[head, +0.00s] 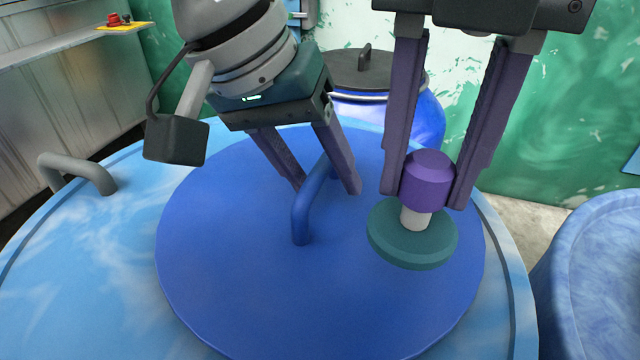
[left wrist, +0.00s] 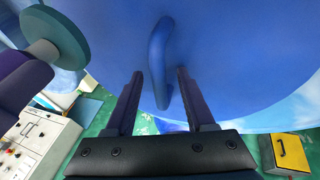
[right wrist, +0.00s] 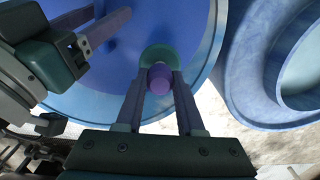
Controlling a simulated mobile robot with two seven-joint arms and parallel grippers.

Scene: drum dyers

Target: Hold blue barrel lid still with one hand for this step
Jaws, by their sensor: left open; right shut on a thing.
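The blue barrel lid (head: 230,270) is a flat dark blue disc on top of the large light blue barrel (head: 70,260). Its curved handle (head: 301,215) stands up near the middle. My left gripper (head: 328,192) is open above the lid, with its fingers around the far end of the handle; in the left wrist view the handle (left wrist: 158,60) lies between the open fingers, and I see no clear contact. My right gripper (head: 424,195) is shut on the purple knob (head: 428,178) of a tool with a white neck and a teal disc (head: 412,240), over the lid's right side.
A blue barrel with a dark lid (head: 365,72) stands behind, near the wall. A large blue tub (head: 600,270) is at the right. A grey handle (head: 78,172) sits on the barrel's left rim. A metal cabinet (head: 60,90) is at the far left.

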